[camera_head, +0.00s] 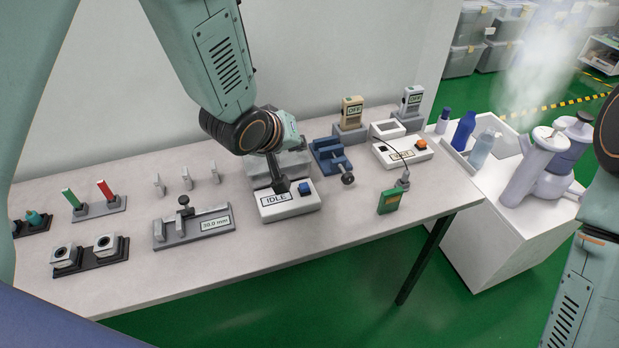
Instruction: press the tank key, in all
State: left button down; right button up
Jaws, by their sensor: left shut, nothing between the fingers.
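A white box with a display reading IDLE (276,200) stands at the middle of the table. A grey block or basin (258,172) is at its back, mostly hidden by my arm. My left gripper (282,187) is shut and empty, pointing down over the box, just left of the key. I cannot tell whether its tips touch the box. My right arm shows at the right edge; its gripper is out of view.
A blue vise (328,157) stands close right of the box. Another white box with an orange key (421,143) is farther right, with a green board (389,202) in front. A gauge stand (191,227) is left. White flasks (540,168) steam on a side cabinet.

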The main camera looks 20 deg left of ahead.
pick_arm(q)
jog(key=n+b, duration=0.2)
jog(key=b, duration=0.4)
send_over(302, 188)
notch_tip(302, 188, down, 5)
jog(key=shift+s+d+r, duration=0.1)
jog(key=shift+a+f+b, duration=0.2)
jog(key=shift+f+b, duration=0.45)
jog(key=shift+b, duration=0.3)
jog(key=shift+d+f+b, duration=0.15)
jog(key=shift+f+b, duration=0.5)
jog(key=shift+f, duration=0.6)
pick_arm(e)
notch_tip(302, 188, down, 9)
jog(key=shift+d, duration=0.4)
